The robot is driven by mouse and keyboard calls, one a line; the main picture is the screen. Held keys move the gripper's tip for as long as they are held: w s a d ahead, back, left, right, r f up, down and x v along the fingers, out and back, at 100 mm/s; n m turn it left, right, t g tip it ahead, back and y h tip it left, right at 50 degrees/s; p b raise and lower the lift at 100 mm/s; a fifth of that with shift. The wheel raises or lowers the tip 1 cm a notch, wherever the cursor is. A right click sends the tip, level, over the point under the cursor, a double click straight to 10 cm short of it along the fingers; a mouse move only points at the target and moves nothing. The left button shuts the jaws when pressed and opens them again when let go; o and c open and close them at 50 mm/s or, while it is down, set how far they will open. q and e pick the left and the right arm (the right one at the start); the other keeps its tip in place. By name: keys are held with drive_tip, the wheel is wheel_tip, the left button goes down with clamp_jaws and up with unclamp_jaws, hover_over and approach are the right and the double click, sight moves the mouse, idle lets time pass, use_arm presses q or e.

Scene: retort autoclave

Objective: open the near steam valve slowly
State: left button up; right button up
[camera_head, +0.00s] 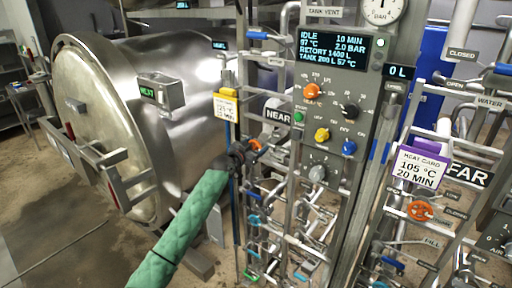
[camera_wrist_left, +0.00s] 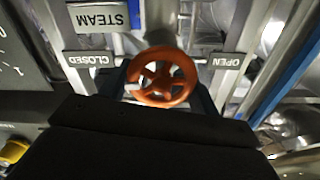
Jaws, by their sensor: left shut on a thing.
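The near steam valve is an orange handwheel. In the head view it shows (camera_head: 256,145) on the pipe rack, below and left of the NEAR sign (camera_head: 277,116), partly covered by my gripper. In the left wrist view the handwheel (camera_wrist_left: 163,78) sits between upside-down CLOSED (camera_wrist_left: 89,59) and OPEN (camera_wrist_left: 227,61) labels, with a STEAM label (camera_wrist_left: 99,17) beyond. My left gripper (camera_head: 243,151), at the end of an arm with a green quilted sleeve, is shut on the handwheel. Its dark body hides the lower part of the wrist view. My right gripper is not in view.
A large steel retort (camera_head: 180,85) with a round door stands left. The control panel (camera_head: 330,110), with a display reading IDLE, 97 °C and 2.0 BAR, rises just right of the gripper. Pipes crowd below it. The FAR rack's orange wheel (camera_head: 420,211) is at right.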

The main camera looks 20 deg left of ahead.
use_arm(q)
drive_tip(key=shift+f+n+b, duration=0.1)
drive_tip(key=shift+n+b, duration=0.3)
drive_tip(key=shift+n, duration=0.6)
drive_tip(key=shift+a+n, duration=0.1)
drive_tip(key=shift+n, duration=0.7)
drive_tip(key=n+b, duration=0.1)
drive_tip(key=n, duration=0.3)
drive_tip(key=shift+w+a, duration=0.1)
drive_tip(key=shift+a, duration=0.05)
drive_tip(key=shift+n, duration=0.3)
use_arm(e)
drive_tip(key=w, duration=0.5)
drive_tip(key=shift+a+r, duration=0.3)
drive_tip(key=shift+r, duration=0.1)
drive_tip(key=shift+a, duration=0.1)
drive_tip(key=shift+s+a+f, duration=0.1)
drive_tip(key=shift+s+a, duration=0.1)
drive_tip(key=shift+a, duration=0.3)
